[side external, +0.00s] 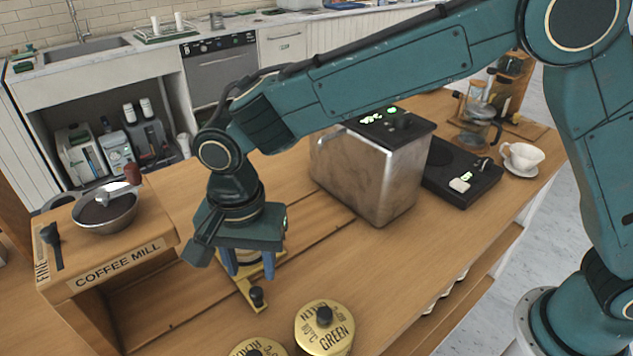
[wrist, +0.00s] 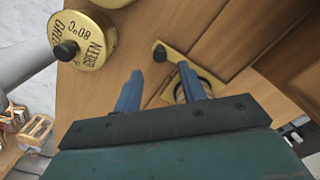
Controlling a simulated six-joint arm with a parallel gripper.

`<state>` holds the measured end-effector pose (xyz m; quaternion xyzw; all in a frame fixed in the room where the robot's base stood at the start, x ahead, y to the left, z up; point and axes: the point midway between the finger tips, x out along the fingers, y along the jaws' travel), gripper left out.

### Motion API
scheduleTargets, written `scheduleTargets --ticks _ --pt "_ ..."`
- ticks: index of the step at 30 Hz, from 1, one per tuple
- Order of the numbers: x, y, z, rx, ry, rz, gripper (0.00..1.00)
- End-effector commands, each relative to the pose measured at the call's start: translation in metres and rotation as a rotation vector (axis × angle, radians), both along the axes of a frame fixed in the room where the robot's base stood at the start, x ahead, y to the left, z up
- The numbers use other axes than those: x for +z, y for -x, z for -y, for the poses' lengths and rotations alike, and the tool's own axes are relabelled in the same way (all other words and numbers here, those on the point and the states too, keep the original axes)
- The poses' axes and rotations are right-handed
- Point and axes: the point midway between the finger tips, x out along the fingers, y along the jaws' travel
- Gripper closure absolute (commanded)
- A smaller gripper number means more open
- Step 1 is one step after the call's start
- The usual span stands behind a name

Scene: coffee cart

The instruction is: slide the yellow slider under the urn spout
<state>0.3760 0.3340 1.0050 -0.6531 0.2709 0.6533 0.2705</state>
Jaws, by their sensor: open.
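The yellow slider (side external: 243,289) lies on the wooden counter below my gripper, with a black knob (side external: 257,296) at its near end. In the wrist view the slider (wrist: 182,59) shows beyond my fingers, its knob (wrist: 160,52) just past the gap between the fingertips. A round part on the slider is partly hidden by a finger. My gripper (side external: 250,276) points down over the slider; in the wrist view its blue fingers (wrist: 160,70) are spread with nothing between them. Contact with the slider cannot be told. A metal box-shaped unit (side external: 372,178) may be the urn; no spout is visible.
Gold-lidded canisters, one marked GREEN (side external: 325,328), stand close to the slider's near end. The wooden coffee mill stand (side external: 105,262) is at the left. A black plate device (side external: 460,172) and a white cup (side external: 523,155) are at the right. Counter between slider and metal unit is clear.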

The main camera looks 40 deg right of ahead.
Motion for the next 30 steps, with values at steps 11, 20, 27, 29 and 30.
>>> scheduleTargets --ticks 11,20,27,29,30 --pt "-0.055 0.0 0.0 0.0 0.001 -0.001 0.59" --pt "-0.073 0.0 0.0 0.0 0.0 0.0 0.59" --pt "-0.073 0.0 0.0 0.0 -0.001 0.001 0.59" --pt "-0.073 0.0 0.0 0.0 -0.001 0.001 0.63" --pt "-0.073 0.0 0.0 0.0 -0.001 0.001 0.71"
